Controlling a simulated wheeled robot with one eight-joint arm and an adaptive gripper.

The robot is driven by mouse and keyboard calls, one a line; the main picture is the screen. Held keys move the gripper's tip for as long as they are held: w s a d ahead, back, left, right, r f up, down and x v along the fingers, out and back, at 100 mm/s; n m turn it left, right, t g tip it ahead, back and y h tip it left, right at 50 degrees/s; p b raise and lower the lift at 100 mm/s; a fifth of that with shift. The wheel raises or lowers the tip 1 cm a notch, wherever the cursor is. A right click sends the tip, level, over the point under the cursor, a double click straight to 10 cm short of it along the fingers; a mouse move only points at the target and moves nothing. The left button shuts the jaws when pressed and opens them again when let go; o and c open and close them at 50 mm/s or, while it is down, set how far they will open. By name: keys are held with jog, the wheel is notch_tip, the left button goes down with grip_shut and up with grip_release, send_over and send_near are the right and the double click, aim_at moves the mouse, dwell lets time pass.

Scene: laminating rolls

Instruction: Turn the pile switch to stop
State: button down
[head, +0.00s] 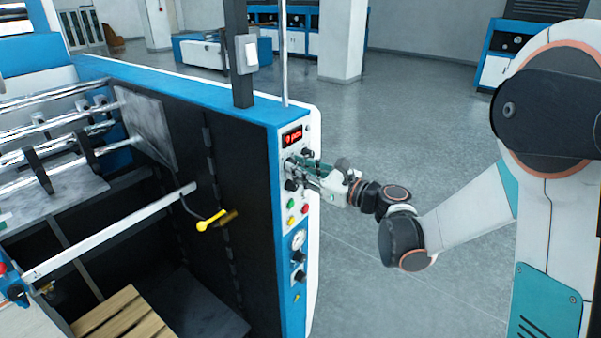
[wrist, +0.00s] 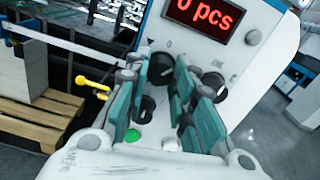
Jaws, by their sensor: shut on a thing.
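The control panel (head: 294,148) is on the end of the blue and black machine. In the wrist view, a black rotary knob (wrist: 160,70) sits below the red display, with a "0" mark above it. I cannot read a name that tells it as the pile switch. My gripper (head: 299,168) reaches the panel from the right. In the wrist view its teal-padded fingers (wrist: 163,78) stand on both sides of this knob and are shut on it. In the head view the gripper hides the knob.
Other black knobs (wrist: 214,85) (wrist: 145,110) sit close around the fingers. A red display (wrist: 199,17) reads "0 pcs". Green, yellow and red buttons (head: 305,208) are below on the panel. A yellow handle (head: 216,220) sticks out at left. The floor right of the machine is clear.

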jog(key=shift+n+b, duration=1.85)
jog(key=shift+n, duration=1.65)
jog(key=c, duration=1.3)
grip_release()
jog(key=shift+c, duration=0.2)
jog(key=shift+d, duration=0.1)
jog(key=v, duration=1.2)
